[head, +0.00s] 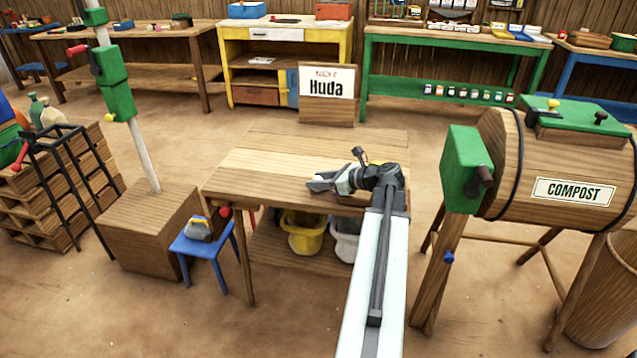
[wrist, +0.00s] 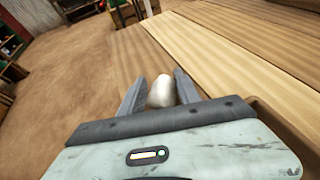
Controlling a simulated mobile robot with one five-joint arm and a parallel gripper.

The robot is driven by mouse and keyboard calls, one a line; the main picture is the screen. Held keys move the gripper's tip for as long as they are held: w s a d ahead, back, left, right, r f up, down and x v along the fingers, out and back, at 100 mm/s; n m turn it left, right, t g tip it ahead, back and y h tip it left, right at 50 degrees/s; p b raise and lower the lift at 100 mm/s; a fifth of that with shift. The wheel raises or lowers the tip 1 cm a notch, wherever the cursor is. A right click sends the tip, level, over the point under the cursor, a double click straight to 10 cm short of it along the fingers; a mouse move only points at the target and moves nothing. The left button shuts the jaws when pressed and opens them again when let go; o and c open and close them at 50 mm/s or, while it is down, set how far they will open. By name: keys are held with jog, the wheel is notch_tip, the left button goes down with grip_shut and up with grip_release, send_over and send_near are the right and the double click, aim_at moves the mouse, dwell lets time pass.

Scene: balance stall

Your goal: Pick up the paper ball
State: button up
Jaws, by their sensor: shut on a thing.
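In the wrist view, a small rounded white paper ball (wrist: 162,91) sits between the two grey fingers of my gripper (wrist: 160,88). My gripper is shut on it. In the head view, my gripper (head: 318,184) is over the wooden table (head: 270,160), pointing left, toward the table's left part. The paper ball cannot be made out in the head view. How high the ball is above the tabletop cannot be told.
A yellow bucket (head: 306,235) and a white bucket (head: 346,240) stand under the table. A wooden compost barrel (head: 530,165) stands at right. A blue stool (head: 205,242) and a wooden box with a pole (head: 150,225) stand at left. A "Huda" sign (head: 327,85) is behind the table.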

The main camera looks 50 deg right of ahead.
aim_at(319, 178)
notch_tip(319, 178, up, 10)
jog(key=p, duration=1)
jog(key=shift+r, duration=0.1)
